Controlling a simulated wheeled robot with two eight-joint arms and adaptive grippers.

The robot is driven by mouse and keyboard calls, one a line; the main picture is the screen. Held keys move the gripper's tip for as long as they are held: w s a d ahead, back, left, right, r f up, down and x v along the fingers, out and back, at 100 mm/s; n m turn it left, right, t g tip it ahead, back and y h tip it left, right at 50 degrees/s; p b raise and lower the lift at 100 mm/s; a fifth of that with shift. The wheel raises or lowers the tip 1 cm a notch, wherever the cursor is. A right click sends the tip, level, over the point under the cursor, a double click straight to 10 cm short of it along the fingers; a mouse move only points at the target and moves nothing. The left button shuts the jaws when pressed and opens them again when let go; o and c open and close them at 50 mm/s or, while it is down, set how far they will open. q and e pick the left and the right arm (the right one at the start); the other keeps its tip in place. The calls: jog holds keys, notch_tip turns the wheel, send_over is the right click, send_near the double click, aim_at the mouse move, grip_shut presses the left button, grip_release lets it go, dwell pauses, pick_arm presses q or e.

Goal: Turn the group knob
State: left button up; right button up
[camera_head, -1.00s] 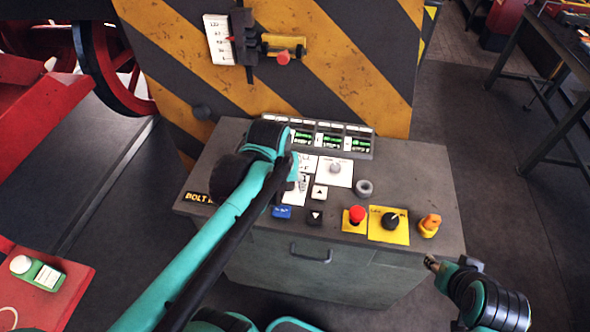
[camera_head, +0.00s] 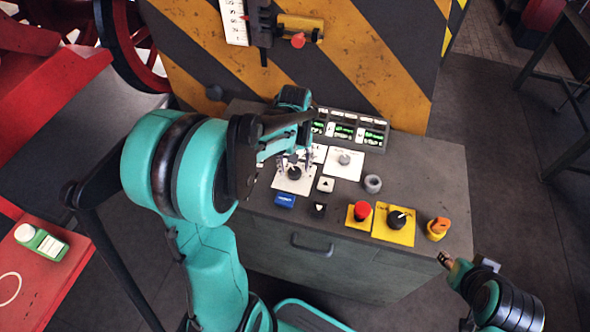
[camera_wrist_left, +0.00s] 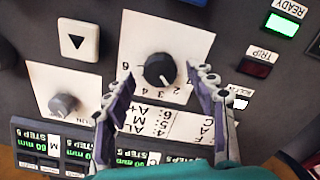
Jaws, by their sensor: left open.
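The group knob is a round black knob (camera_head: 295,173) on a white plate with numbers, on the sloping grey console top. It also shows in the left wrist view as a black knob (camera_wrist_left: 160,70) with a white pointer mark. My left gripper (camera_head: 294,163) is over this plate. In the left wrist view its open fingers (camera_wrist_left: 160,78) stand to either side of the knob, with visible gaps; I cannot tell how high the tips are above the plate. My right gripper (camera_head: 446,261) is at the console's lower right, away from the knob; its jaws are unclear.
Close to the knob are a blue button (camera_head: 285,200), arrow buttons (camera_head: 325,184) and a grey knob (camera_head: 344,159). A red push button (camera_head: 361,210), a black knob on yellow (camera_head: 397,220) and an orange switch (camera_head: 438,228) sit further right. A striped panel (camera_head: 370,60) stands behind.

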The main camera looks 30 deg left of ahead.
pick_arm(q)
jog(key=shift+f, duration=0.45)
jog(key=c, duration=1.2)
jog(key=shift+o, duration=0.2)
jog(key=shift+m, duration=2.9)
